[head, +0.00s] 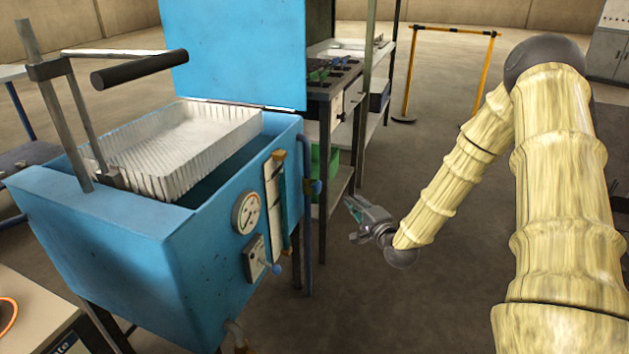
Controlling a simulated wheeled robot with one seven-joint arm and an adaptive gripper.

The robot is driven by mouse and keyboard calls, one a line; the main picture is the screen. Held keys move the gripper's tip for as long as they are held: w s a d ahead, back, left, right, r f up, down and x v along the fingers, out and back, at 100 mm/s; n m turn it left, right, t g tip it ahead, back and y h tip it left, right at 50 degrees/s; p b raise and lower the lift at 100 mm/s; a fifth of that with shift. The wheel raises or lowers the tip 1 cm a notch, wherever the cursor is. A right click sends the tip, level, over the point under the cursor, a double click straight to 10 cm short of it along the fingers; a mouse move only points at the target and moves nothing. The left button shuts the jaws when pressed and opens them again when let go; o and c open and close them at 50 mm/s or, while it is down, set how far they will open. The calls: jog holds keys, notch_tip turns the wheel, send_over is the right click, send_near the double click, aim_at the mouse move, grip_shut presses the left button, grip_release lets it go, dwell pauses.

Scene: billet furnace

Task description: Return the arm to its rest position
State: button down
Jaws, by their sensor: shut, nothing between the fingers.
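My arm, wrapped in a pale yellow sleeve, rises at the right of the head view, bends at a dark elbow joint and slopes down to the left. My gripper (356,215) is at its end, right of the blue tank and above the bare floor. It is small in the picture; its fingers are shut and hold nothing. It touches nothing that I can see.
A blue tank (120,245) with a gauge (246,212) and a white ribbed basket (190,140) stands at left. Behind are a workbench (335,85) and a yellow barrier frame (455,32). A grey cabinet (607,45) is far right. Floor (400,310) below my gripper is clear.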

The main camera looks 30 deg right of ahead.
jog(key=s+a+f+n+g+y, duration=0.1)
jog(key=s+a+f+n+g, duration=0.4)
jog(key=a+f, duration=0.45)
jog(key=s+a+f+n+g+y, duration=0.1)
jog(key=s+a+f+n+g, duration=0.25)
jog(key=s+a+f, duration=0.6)
jog(key=s+a+f+n+g, duration=0.3)
jog(key=s+f, duration=0.2)
jog(key=s, duration=0.4)
jog(key=s+a+f+n+g, duration=0.3)
jog(key=s+f, duration=0.1)
jog(key=s, duration=0.5)
jog(key=s+a+f+n+g, duration=0.3)
jog(key=s+f+n, duration=0.15)
jog(key=s, duration=0.35)
notch_tip(320, 180, up, 29)
jog(key=s+p, duration=0.1)
jog(key=p, duration=2.8)
jog(key=shift+s+d+m+h+p, duration=0.2)
jog(key=shift+m+h+p, duration=0.1)
jog(key=shift+h, duration=0.1)
